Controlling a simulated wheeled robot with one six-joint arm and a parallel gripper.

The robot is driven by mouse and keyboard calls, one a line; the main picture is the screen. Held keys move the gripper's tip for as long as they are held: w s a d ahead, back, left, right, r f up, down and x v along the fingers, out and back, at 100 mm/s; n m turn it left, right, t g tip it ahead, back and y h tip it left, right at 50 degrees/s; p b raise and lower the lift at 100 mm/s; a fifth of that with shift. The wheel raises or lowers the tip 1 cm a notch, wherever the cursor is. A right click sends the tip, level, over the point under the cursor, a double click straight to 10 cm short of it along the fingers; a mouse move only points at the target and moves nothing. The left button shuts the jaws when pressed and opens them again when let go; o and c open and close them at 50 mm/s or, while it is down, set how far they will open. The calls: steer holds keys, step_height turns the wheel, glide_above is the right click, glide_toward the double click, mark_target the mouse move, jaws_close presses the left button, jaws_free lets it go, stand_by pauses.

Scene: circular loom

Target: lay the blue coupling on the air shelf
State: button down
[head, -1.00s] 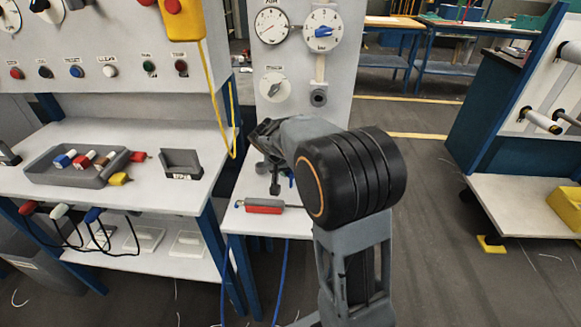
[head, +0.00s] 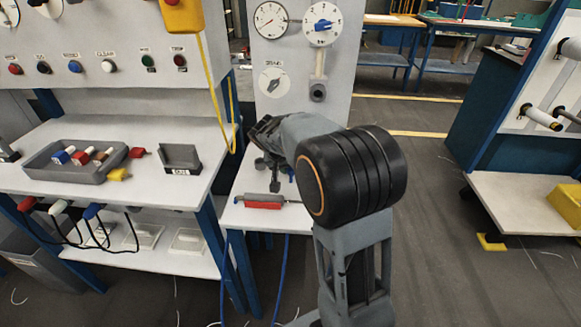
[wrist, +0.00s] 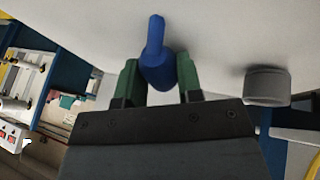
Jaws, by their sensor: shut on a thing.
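The blue coupling (wrist: 158,68) is held between the green fingers of my gripper (wrist: 160,78) in the wrist view. Its narrow end points up in that picture, towards a pale surface. In the head view my own arm largely hides the gripper, and only a small bit of blue (head: 291,176) shows beside it. The air shelf (head: 240,219) is the small white shelf below the gauge panel. My gripper appears over or near this shelf; its exact height above it is unclear.
A red and grey piece (head: 263,202) lies on the shelf near its front. A workbench (head: 60,205) with a grey tray (head: 95,175) stands left. A yellow cord (head: 216,95) hangs between them.

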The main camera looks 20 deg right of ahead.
steer(key=shift+s+f+b, duration=0.15)
steer(key=shift+f+b, duration=0.05)
steer(key=shift+f, duration=0.3)
steer(key=shift+s+f+b, duration=0.15)
steer(key=shift+f, duration=0.35)
steer(key=shift+s+a+f, duration=0.1)
steer(key=shift+f, duration=0.05)
steer(key=c, duration=0.9)
jaws_free()
steer(key=shift+a+r, duration=0.2)
steer(key=shift+r, duration=0.3)
steer(key=shift+o, duration=1)
steer(key=p+v, duration=0.2)
steer(key=v, duration=1.1)
steer(key=shift+w+d+r, duration=0.2)
steer(key=shift+d+r, duration=0.05)
steer(key=shift+d, duration=0.15)
steer(key=shift+v, duration=0.8)
